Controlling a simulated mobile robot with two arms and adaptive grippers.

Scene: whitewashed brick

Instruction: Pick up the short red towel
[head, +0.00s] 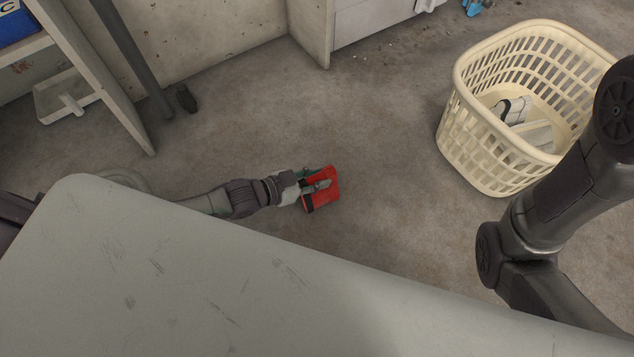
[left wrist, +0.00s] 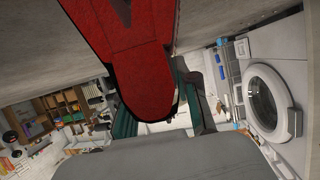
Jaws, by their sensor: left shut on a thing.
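The short red towel (head: 327,197) is a small folded red piece, with a dark strip along its left side, in the middle of the head view. My left gripper (head: 318,186) reaches in from the left and is shut on it. In the left wrist view the red towel (left wrist: 125,62) fills the upper middle, close to the camera. The teal fingers of my left gripper (left wrist: 160,108) show on either side of its lower end, which hides part of the grip. My right gripper is out of view; only part of my right arm shows.
A cream laundry basket (head: 470,120) with some white items stands at the right. A shelf (head: 95,70) stands at the upper left, and a cabinet (head: 355,25) at the back. The floor around the towel looks clear. A washing machine (left wrist: 268,100) shows in the left wrist view.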

